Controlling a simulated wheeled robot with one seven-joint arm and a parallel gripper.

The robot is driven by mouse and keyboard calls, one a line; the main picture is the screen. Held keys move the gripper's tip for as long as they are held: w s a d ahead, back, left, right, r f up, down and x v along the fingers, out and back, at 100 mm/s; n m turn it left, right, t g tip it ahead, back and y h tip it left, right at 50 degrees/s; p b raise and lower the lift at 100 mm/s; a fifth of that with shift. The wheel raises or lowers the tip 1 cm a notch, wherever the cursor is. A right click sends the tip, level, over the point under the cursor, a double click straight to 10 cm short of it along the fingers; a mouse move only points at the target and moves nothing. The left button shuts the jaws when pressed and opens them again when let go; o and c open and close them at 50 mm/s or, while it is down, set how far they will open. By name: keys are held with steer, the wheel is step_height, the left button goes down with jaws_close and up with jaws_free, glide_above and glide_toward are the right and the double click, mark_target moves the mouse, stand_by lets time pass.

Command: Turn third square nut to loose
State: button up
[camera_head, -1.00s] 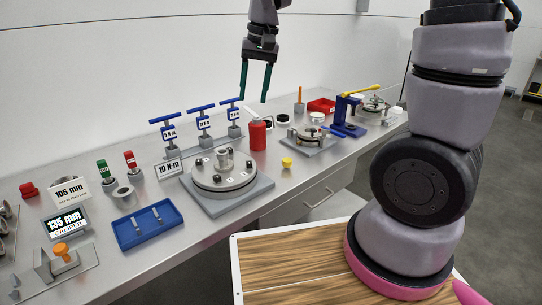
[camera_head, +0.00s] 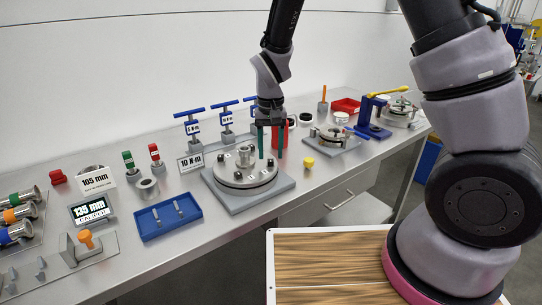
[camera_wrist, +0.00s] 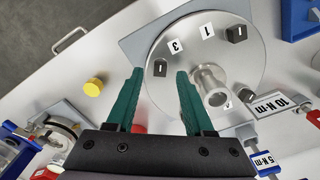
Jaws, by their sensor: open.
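A round grey flange plate (camera_head: 245,178) with a central post sits on a square base on the bench. Dark square nuts stand around its rim, with white number labels beside them. In the wrist view, one black nut (camera_wrist: 160,68) is next to the label 3, and another black nut (camera_wrist: 236,35) is near the label 1. My gripper (camera_head: 270,157) is open, fingers pointing down at the plate's right edge. In the wrist view, the green fingertips (camera_wrist: 160,74) lie either side of the nut by label 3; I cannot tell whether they reach down around it. Nothing is held.
Blue T-handle tools (camera_head: 191,127) and a 10 N·m sign (camera_head: 190,162) stand behind the plate. A red cylinder (camera_head: 279,138) is close behind my gripper. A yellow knob (camera_head: 309,162) stands to the right, a blue tray (camera_head: 167,217) to the left.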

steer(key=shift+f, duration=1)
steer(key=shift+c, duration=0.3)
jaws_close()
steer(key=shift+n, duration=2.9)
